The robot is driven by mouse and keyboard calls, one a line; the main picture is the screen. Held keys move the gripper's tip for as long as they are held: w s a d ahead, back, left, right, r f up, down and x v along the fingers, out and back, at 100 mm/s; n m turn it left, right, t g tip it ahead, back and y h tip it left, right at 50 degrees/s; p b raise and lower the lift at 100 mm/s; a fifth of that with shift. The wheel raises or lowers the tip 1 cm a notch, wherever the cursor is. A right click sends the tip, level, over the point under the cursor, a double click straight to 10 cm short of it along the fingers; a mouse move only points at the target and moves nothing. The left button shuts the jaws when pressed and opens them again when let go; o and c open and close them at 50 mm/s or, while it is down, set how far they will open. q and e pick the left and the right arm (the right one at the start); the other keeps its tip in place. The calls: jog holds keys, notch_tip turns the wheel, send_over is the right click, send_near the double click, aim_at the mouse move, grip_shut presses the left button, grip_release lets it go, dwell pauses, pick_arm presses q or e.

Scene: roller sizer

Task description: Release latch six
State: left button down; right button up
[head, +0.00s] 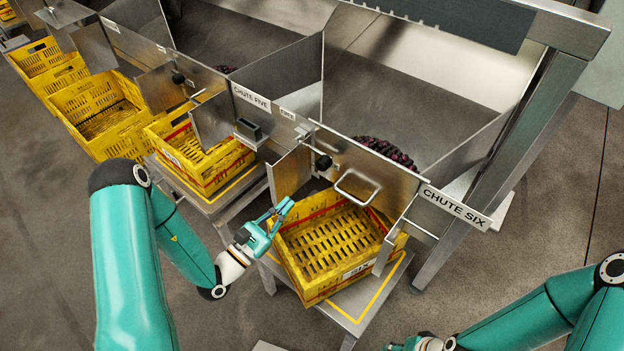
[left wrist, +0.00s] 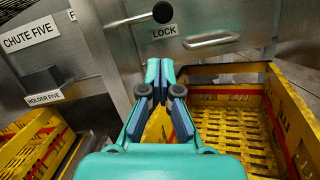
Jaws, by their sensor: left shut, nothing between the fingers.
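Chute six, named by its sign (head: 456,206), has a metal gate (head: 385,178) with a bar handle (head: 357,187). A black latch knob (head: 323,163) sits left of the handle. In the left wrist view the knob (left wrist: 162,12) is at the top, beside the word LOCK and the handle (left wrist: 212,40). My left gripper (head: 286,207) is shut and empty, below and left of the knob and apart from it, near the crate's left rim. My right gripper (head: 408,345) is cut off at the bottom edge; its fingers do not show clearly.
An empty yellow crate (head: 318,292) stands on a stand under chute six. Dark fruit (head: 387,150) lies behind the gate. A metal side plate (head: 290,172) stands left of the knob. Chute five (head: 251,97), with its holder (head: 249,129) and crate (head: 203,183), is further left.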

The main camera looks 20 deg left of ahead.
pick_arm(q)
jog(key=shift+w, duration=0.1)
jog(key=b+x, duration=0.1)
jog(key=x, duration=0.9)
dwell(0.3)
